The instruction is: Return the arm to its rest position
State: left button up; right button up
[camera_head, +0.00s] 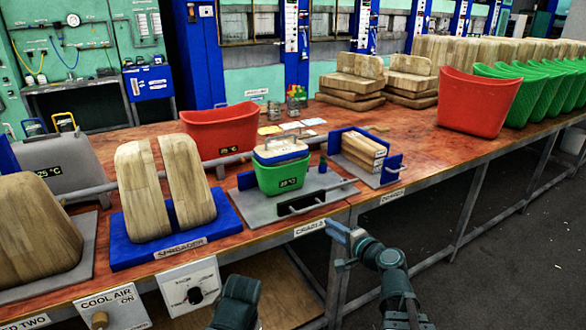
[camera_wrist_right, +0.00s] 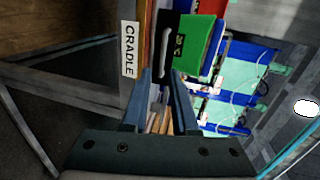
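My right arm comes in from the lower right of the head view. Its gripper (camera_head: 338,235) is in front of the table's front edge, close to the CRADLE label (camera_head: 310,227). In the right wrist view the two blue fingers (camera_wrist_right: 164,105) stand apart with nothing held between them. The label (camera_wrist_right: 128,48) and a green container (camera_wrist_right: 198,45) lie beyond the fingertips. My left gripper does not show; a dark part of mine is at the bottom edge.
The wooden table (camera_head: 410,150) runs across the view. On it are a blue spreader base (camera_head: 128,255) with two wooden forms, a red bin (camera_head: 205,133), a blue-ended rack (camera_head: 392,168), another red bin (camera_head: 478,100) and several green baskets (camera_head: 545,92).

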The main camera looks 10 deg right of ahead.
jog(key=s+a+n+g+p, duration=0.5)
jog(key=a, duration=0.3)
jog(key=s+a+n+g+p, duration=0.4)
jog(key=s+a+n+p, duration=0.1)
jog(key=a, duration=0.3)
jog(key=s+d+r+n+g+h+p, duration=0.1)
jog(key=s+n+g+h+p, duration=0.4)
jog(key=s, duration=0.7)
jog(key=n+h+p, duration=0.2)
jog(key=p, duration=0.1)
jog(key=shift+s+r+g, duration=0.2)
jog(key=shift+r+g, duration=0.1)
jog(key=shift+r, duration=0.05)
